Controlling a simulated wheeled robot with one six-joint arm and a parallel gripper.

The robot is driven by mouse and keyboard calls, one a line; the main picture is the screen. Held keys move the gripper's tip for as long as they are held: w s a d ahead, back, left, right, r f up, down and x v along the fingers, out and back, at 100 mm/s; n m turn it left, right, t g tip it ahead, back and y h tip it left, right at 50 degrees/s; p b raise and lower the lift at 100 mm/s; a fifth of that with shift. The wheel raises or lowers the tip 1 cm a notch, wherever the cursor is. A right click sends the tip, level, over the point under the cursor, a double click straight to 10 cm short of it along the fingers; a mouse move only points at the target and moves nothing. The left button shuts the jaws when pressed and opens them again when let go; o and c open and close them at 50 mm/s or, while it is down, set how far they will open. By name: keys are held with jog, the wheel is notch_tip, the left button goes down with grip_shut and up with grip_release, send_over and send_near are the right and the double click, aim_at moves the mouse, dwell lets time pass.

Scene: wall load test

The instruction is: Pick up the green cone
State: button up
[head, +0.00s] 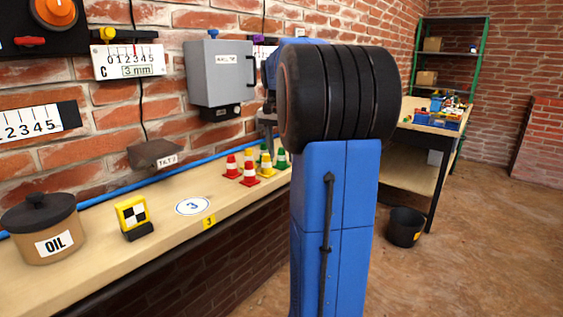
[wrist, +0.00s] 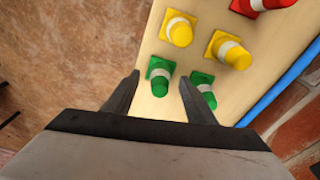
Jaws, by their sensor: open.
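Two green cones with white bands stand on the wooden shelf (head: 120,235). In the wrist view one green cone (wrist: 160,75) lies between my open fingertips, and the other green cone (wrist: 204,88) is by the right finger, which partly covers it. My gripper (wrist: 160,83) is open and holds nothing. I cannot tell how far above the cones it is. In the head view one green cone (head: 282,158) shows at the right of the group, close to my blue arm, which hides most of my gripper.
Yellow cones (wrist: 178,31) (wrist: 232,54) and red cones (head: 232,167) stand close by on the shelf. A blue pipe (wrist: 285,75) and brick wall run along the back. An oil pot (head: 42,228), a checkered block (head: 133,214) and a black bucket (head: 405,227) are farther off.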

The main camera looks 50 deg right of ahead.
jog(key=shift+d+f, duration=0.1)
jog(key=shift+f, duration=0.85)
jog(key=c, duration=1.1)
jog(key=shift+r, duration=0.1)
